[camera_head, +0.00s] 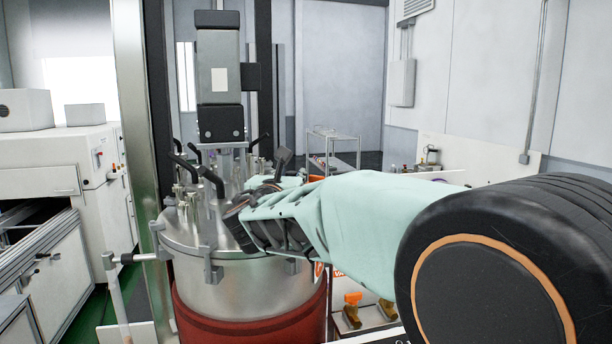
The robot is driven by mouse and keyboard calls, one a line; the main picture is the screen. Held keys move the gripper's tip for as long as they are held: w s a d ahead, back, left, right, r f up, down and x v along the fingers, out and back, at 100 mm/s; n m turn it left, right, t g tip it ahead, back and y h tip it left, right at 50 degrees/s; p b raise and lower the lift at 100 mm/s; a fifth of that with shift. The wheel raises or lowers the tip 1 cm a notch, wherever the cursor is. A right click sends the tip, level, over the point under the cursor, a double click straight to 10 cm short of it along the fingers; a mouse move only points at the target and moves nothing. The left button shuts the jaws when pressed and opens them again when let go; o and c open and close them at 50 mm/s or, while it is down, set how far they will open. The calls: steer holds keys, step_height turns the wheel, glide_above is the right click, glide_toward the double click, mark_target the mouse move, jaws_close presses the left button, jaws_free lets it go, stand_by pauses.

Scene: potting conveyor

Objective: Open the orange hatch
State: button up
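A steel vessel (235,285) with a round metal lid and a red lower band stands left of centre. No orange hatch can be clearly made out; a small strip of orange shows behind my arm, but I cannot tell what it belongs to. My arm reaches in from the right. My gripper (240,212) is over the lid's right side, close to its fittings and black-handled clamps (211,180). The fingertips are dark and small here, so I cannot tell whether they touch anything or are open. My arm hides the lid's right part.
A grey motor unit (219,70) stands above the lid beside a tall metal post (137,120). White machines (75,165) are at the left. A wire cart (334,150) stands behind. Amber bottles (352,312) are low, right of the vessel.

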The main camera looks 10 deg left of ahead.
jaws_close()
